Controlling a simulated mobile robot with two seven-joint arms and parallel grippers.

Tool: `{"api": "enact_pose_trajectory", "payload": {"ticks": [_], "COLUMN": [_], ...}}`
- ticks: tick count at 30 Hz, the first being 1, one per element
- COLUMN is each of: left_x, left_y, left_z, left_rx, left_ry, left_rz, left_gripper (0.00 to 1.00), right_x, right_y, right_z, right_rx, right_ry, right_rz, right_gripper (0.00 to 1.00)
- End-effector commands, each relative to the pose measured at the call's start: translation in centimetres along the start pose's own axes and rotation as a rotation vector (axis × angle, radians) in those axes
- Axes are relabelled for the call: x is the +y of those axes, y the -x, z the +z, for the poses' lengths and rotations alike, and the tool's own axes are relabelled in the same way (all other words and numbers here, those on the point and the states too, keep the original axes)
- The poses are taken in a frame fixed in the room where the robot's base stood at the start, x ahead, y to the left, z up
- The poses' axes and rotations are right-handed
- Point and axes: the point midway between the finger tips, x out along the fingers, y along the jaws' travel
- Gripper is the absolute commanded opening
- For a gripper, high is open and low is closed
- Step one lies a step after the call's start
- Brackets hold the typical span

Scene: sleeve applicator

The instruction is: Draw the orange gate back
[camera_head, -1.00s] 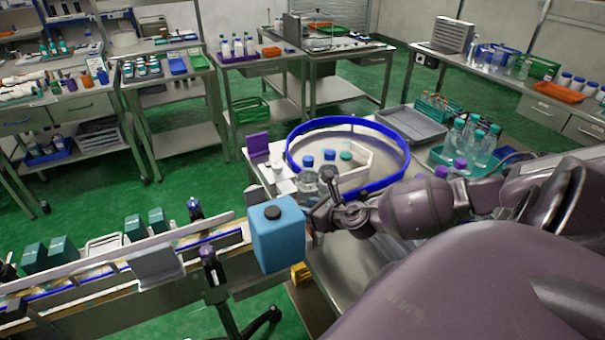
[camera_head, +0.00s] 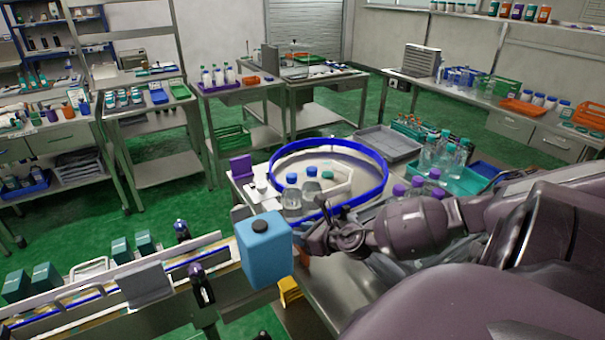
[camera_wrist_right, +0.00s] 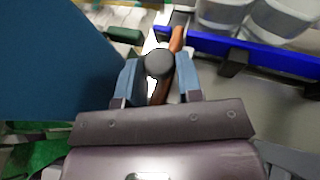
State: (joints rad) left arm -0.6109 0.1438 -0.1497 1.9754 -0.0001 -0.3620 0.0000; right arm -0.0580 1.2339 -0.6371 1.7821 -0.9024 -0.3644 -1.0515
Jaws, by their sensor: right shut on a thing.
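My right gripper (camera_head: 314,238) is beside the blue box-shaped container with a black cap, at the near rim of the round turntable. In the right wrist view its two blue fingers (camera_wrist_right: 160,82) are closed around a round dark knob (camera_wrist_right: 159,63). The orange gate (camera_wrist_right: 175,42) shows there as a narrow orange-brown bar running up behind the knob. In the head view only a small orange patch (camera_head: 302,250) shows between the gripper and the blue container; the rest of the gate is hidden. My left gripper is not in view.
The blue container (camera_head: 264,252) stands close to the left of the gripper, at the conveyor's (camera_head: 215,252) end. The blue-rimmed turntable (camera_head: 384,172) holds several capped bottles. Purple-capped bottles (camera_head: 416,188) stand behind my right arm. A yellow part (camera_head: 290,290) sits below.

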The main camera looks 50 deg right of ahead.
Motion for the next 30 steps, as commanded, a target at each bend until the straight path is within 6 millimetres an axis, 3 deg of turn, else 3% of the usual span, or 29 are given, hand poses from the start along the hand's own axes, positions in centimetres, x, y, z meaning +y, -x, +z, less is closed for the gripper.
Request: {"api": "enact_pose_trajectory", "payload": {"ticks": [2, 3, 5, 17, 30], "left_x": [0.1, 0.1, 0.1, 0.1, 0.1], "left_y": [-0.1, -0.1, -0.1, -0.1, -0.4], "left_z": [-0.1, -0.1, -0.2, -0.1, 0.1], "left_rx": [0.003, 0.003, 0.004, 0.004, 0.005], "left_ry": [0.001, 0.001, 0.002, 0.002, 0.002], "left_rz": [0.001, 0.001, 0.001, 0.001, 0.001], "left_gripper": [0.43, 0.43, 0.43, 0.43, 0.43], "right_x": [-0.1, -0.1, -0.1, -0.1, -0.1], "right_y": [0.0, 0.0, 0.0, 0.7, 6.1], "right_z": [0.1, 0.1, 0.1, -0.1, -0.1], "right_rx": [-0.002, -0.002, -0.002, 0.001, 0.002], "right_ry": [0.001, 0.001, 0.001, 0.001, 0.001], "right_rz": [-0.002, -0.002, -0.002, -0.002, -0.002], "right_gripper": [0.0, 0.36, 0.43, 0.43, 0.43]}}
